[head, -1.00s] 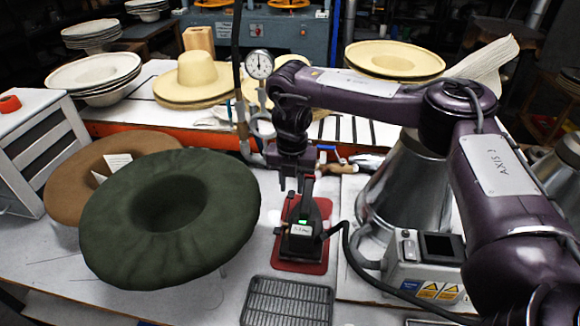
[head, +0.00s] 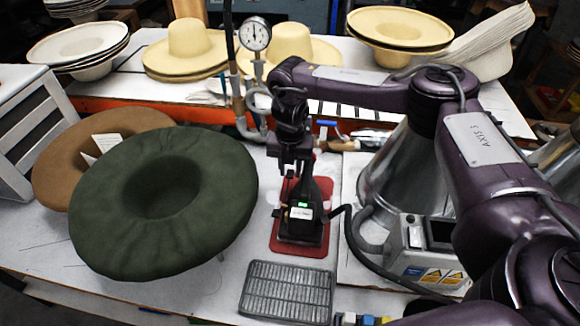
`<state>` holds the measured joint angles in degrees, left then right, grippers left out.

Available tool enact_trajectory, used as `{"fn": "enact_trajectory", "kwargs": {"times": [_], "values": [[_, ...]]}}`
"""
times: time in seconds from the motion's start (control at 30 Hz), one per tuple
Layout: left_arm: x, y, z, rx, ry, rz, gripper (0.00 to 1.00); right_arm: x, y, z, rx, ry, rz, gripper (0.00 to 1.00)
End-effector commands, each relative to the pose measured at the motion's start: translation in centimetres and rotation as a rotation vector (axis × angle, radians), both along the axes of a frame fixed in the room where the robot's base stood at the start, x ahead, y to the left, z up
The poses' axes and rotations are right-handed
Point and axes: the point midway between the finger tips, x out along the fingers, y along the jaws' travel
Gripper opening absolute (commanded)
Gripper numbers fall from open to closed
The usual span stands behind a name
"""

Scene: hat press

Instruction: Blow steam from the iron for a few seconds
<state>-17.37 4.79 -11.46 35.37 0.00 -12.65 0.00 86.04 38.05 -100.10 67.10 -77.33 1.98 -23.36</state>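A black iron (head: 301,226) with a small lit green display stands on a red mat (head: 318,249) on the white table. My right gripper (head: 295,168) points down from above at the iron's upper rear part, its fingers close to the handle. The fingers are small and dark against the iron, so I cannot tell whether they are shut on the handle or just around it. A dark hose runs from the iron's right side towards a grey control box (head: 414,262). I see no steam around the iron. My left gripper is not in view.
A green felt hat (head: 225,215) and a brown hat (head: 58,163) lie left of the iron. A grey metal grille (head: 287,291) lies in front of it. A metal cone (head: 388,185) stands to the right, and a pressure gauge (head: 255,35) rises behind.

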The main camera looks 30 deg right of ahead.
Motion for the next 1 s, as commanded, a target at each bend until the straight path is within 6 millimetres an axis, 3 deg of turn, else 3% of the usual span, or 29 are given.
{"fn": "enact_trajectory", "kwargs": {"times": [0.27,0.5,0.77,1.0], "values": [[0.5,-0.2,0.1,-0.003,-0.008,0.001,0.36,0.0,0.0,-0.2,0.001,-0.001,0.001,0.28],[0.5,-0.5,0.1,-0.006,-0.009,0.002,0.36,0.0,0.0,-0.2,0.000,-0.001,0.000,0.00],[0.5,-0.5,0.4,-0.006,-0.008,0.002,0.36,-0.1,0.1,0.0,-0.007,-0.007,0.002,0.00],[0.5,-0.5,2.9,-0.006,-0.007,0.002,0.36,-0.7,0.5,1.6,-0.091,-0.118,0.006,0.00]]}}
